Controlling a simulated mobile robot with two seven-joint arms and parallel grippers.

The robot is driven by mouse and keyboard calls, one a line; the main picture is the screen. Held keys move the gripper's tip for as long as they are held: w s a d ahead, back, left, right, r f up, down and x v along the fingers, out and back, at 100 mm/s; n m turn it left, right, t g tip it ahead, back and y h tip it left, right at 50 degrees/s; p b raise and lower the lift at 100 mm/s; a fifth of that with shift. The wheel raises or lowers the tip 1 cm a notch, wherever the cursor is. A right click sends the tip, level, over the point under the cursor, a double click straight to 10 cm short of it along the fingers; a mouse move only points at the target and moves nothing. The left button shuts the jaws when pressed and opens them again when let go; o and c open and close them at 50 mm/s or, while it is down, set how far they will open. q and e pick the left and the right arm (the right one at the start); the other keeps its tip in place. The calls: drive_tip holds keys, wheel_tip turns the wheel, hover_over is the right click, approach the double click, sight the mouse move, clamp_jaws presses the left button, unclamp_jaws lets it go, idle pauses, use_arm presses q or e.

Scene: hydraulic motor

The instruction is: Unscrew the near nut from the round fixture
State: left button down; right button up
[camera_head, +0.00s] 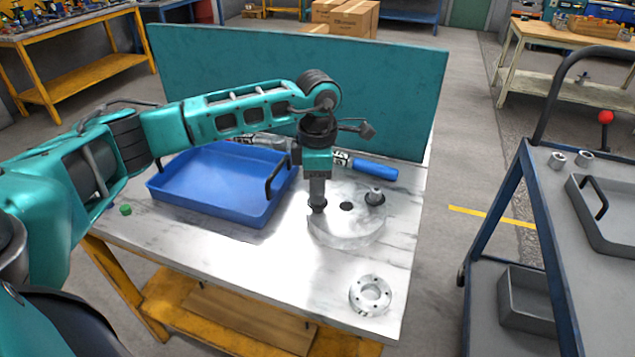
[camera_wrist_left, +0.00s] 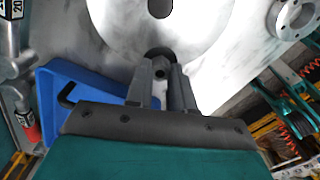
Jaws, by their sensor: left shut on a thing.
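The round fixture (camera_head: 348,236) is a pale metal disc lying on the white workbench, with a dark hole in its middle. It also shows at the top of the left wrist view (camera_wrist_left: 200,25). My left gripper (camera_head: 317,204) points straight down at the fixture's left side. In the left wrist view its fingers (camera_wrist_left: 168,82) are closed around the near nut (camera_wrist_left: 160,69), a small grey piece by a dark hole at the disc's edge. The fingers mostly hide this nut. My right gripper is not in view.
A blue tray (camera_head: 210,208) with dark handles sits left of the fixture. A metal ring (camera_head: 370,294) lies near the front right corner. A blue-ended tool (camera_head: 375,170) lies behind, before a teal panel (camera_head: 250,80). A cart (camera_head: 545,185) stands apart at right.

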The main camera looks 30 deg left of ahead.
use_arm(q)
drive_tip(key=shift+r, duration=0.1)
drive_tip(key=shift+r+p, duration=1.5)
drive_tip(key=shift+r, duration=0.55)
drive_tip(key=shift+f, duration=0.1)
